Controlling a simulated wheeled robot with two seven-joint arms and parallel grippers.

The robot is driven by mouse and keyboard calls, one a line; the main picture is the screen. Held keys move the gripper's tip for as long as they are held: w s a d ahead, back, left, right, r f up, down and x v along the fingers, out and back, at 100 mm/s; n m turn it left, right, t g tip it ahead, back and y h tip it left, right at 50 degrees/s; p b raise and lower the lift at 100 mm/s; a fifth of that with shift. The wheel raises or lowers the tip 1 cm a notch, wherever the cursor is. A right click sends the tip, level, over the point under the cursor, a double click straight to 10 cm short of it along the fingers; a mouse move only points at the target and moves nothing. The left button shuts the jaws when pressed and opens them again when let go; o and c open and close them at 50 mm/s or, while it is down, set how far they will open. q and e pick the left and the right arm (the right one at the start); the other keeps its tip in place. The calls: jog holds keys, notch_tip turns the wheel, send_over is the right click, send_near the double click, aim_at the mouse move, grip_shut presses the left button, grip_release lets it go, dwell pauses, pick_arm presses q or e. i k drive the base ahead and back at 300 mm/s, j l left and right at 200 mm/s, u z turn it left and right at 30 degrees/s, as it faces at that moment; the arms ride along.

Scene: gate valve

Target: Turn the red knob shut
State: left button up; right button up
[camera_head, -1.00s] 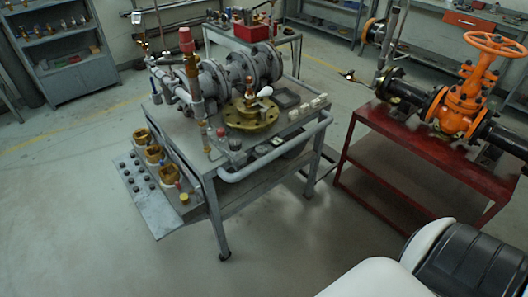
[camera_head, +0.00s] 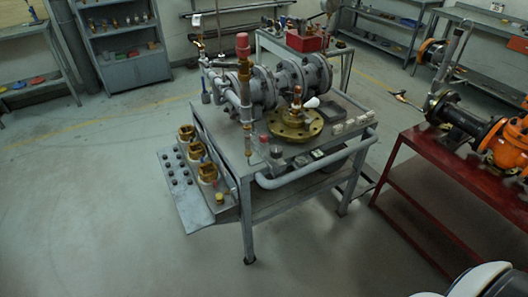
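A gate valve rig stands on a grey metal workbench (camera_head: 250,172) in the middle of the head view. A red knob (camera_head: 243,42) tops an upright brass stem on the left of the rig, above grey pipes. A smaller red knob (camera_head: 263,139) shows lower, near the bench's front edge. I cannot tell which of the two the task means, or whether either is shut. Neither of my grippers is in view.
An orange valve (camera_head: 508,145) on black pipe sits on a red table (camera_head: 412,172) at right. A side shelf (camera_head: 190,208) with brass fittings sticks out from the workbench's left. The floor (camera_head: 90,220) at left and in front is clear.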

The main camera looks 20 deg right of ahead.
aim_at(263, 138)
jog(key=l+z, duration=0.15)
jog(key=l, duration=0.3)
jog(key=i+l+z, duration=0.15)
jog(key=l, duration=0.25)
jog(key=l+z, duration=0.15)
jog(key=l, duration=0.25)
